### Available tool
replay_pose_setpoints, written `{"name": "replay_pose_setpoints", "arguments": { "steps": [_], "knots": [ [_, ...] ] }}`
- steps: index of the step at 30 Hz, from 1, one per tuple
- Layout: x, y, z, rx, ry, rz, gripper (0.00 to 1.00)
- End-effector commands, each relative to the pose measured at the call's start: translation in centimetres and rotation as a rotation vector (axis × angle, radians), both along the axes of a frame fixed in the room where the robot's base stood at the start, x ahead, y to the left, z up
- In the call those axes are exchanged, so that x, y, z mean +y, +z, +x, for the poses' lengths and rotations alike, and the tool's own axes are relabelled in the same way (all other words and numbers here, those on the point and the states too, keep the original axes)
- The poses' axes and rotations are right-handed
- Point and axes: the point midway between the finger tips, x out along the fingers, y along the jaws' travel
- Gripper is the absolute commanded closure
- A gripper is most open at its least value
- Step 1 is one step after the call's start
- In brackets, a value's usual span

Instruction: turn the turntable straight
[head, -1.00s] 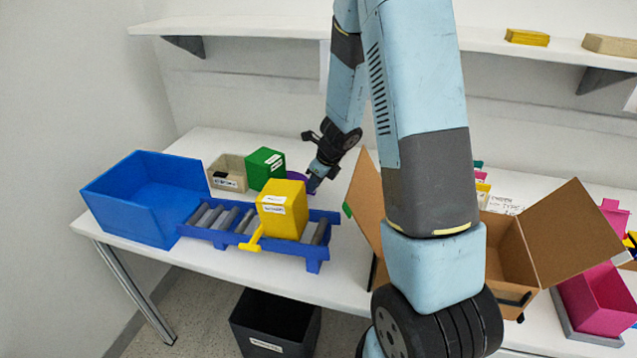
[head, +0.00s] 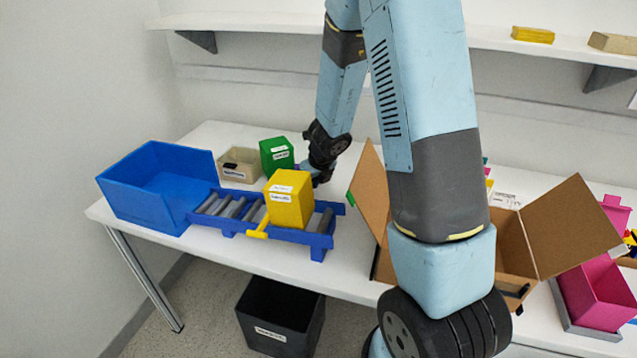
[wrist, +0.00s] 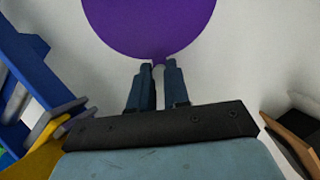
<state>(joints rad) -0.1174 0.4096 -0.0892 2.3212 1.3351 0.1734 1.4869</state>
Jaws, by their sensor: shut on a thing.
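The turntable is a purple disc (wrist: 150,25) at the top of the wrist view, lying flat on the white table. In the head view my arm hides most or all of it, behind the yellow box. My gripper (wrist: 158,66) is at the disc's near edge, with its two fingers close together. A small purple piece shows between the fingertips, and the fingers are shut on it. In the head view my gripper (head: 320,179) is low over the table, right of the green box. The disc's heading cannot be told from these frames.
A blue roller conveyor (head: 322,241) carries a yellow box (head: 290,200) close in front of my gripper. A green box (head: 277,156), a beige bin (head: 239,165) and a large blue bin (head: 150,205) stand to the left. An open cardboard box (head: 570,228) stands to the right.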

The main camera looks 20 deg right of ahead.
Motion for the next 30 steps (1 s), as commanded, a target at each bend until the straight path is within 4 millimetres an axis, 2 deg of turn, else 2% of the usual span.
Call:
{"name": "replay_pose_setpoints", "arguments": {
  "steps": [18,30],
  "knots": [
    [2.8,0.0,-0.3,0.000,0.000,0.001,1.00],
    [4.0,0.0,-0.3,0.000,-0.003,0.001,1.00]
  ]
}}
